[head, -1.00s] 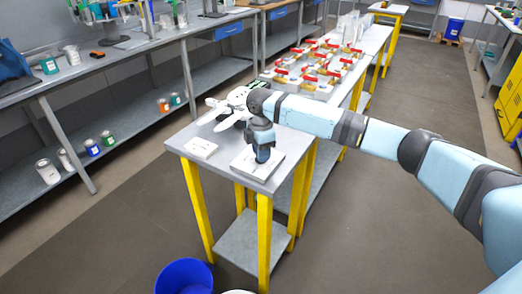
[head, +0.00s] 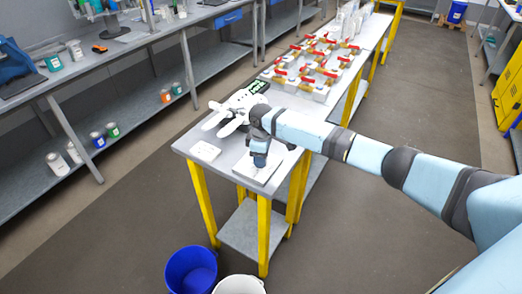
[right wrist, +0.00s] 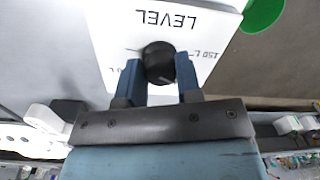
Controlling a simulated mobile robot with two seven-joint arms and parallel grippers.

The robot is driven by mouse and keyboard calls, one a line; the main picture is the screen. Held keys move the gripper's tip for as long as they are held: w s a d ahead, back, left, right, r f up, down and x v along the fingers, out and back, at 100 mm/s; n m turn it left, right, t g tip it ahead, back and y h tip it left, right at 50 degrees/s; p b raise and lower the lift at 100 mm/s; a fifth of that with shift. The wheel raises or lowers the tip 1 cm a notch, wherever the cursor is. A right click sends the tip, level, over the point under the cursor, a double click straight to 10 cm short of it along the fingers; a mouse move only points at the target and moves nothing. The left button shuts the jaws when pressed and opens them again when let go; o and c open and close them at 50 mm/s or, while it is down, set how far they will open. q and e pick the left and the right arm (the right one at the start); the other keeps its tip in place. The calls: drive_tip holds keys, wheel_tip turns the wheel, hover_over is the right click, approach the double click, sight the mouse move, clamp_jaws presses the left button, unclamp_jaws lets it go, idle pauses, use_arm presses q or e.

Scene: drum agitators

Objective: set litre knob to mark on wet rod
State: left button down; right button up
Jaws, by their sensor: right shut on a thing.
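The litre knob (right wrist: 159,62) is a round dark knob on a white panel (right wrist: 112,42). The panel carries the word LEVEL, upside down in the right wrist view, and a litre label that looks like 150 L. Another litre label is partly hidden by a finger. My right gripper (right wrist: 160,78) has one finger on each side of the knob and is shut on it. In the head view the right gripper (head: 259,160) points down at the white panel on the table's near end. I cannot make out a wet rod. My left gripper is not in view.
The panel stands on a grey table (head: 222,167) with yellow legs. Red-handled valves (head: 318,62) stand farther back. A blue bucket (head: 190,272) and a white bucket (head: 240,285) are on the floor.

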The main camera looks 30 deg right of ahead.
drive_tip(key=shift+m+p, duration=0.3)
drive_tip(key=o, duration=0.9)
drive_tip(key=shift+o, duration=0.2)
drive_tip(key=shift+r, duration=0.15)
drive_tip(key=shift+w+r, duration=0.1)
drive_tip(key=shift+r, duration=0.2)
wheel_tip(320, 180, up, 13)
drive_tip(key=b, duration=0.1)
drive_tip(key=shift+w+d, duration=0.1)
drive_tip(key=shift+d, duration=0.05)
